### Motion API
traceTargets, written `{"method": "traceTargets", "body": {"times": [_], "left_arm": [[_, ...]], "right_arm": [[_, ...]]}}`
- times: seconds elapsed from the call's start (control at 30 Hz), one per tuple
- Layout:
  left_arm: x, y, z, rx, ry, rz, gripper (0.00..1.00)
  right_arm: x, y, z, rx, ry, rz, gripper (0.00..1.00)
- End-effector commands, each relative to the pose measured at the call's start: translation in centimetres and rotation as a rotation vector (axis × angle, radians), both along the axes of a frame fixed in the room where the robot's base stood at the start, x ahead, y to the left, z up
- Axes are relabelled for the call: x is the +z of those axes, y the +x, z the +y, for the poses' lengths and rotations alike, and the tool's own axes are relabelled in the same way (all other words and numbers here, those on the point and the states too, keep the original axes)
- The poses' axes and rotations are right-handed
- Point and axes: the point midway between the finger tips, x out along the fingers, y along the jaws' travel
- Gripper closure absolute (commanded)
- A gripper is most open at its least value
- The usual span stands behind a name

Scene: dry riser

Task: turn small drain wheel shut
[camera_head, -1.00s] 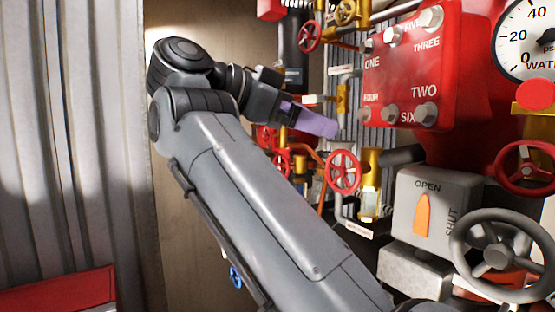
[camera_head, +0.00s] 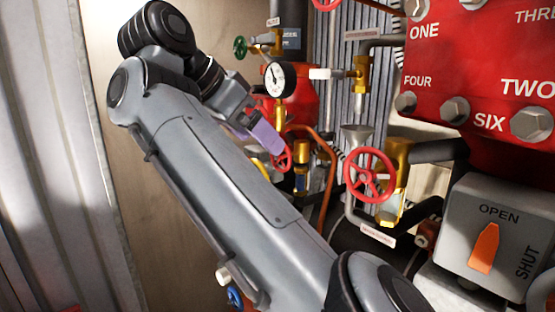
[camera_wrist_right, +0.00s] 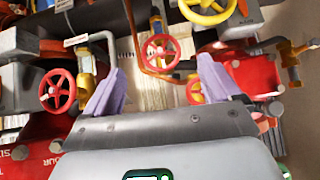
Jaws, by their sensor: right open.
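In the right wrist view the small red wheel (camera_wrist_right: 160,53) lies between and beyond my fingertips. My right gripper (camera_head: 266,140) has purple fingers and is just above and left of the wheel in the head view, partly overlapping it. In the wrist view the right gripper (camera_wrist_right: 159,66) is open with nothing held; contact with the wheel cannot be told. My left gripper is not in view.
A larger red wheel (camera_head: 370,174) stands to the right by a brass valve. A pressure gauge (camera_head: 279,79) and green wheel (camera_head: 240,47) are above. A yellow wheel (camera_wrist_right: 205,8) is near the target. The red numbered panel (camera_head: 470,70) and OPEN/SHUT box (camera_head: 497,235) crowd the right.

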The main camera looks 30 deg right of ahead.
Motion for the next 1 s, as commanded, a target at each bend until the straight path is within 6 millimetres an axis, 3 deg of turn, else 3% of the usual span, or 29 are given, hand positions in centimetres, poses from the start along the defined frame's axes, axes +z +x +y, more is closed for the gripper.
{"method": "traceTargets", "body": {"times": [0.1,0.4,0.93,1.0], "left_arm": [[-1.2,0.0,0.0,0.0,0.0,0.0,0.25],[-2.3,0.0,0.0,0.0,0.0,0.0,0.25],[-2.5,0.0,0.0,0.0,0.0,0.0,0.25],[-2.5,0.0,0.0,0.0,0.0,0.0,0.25]], "right_arm": [[-2.1,0.5,-1.6,-0.004,-0.001,0.001,0.1],[-4.7,1.2,-4.5,-0.001,-0.001,0.0,0.1],[-5.6,1.5,-5.5,-0.001,-0.002,-0.001,0.1],[-5.6,1.5,-5.4,-0.001,-0.002,-0.001,0.2]]}}
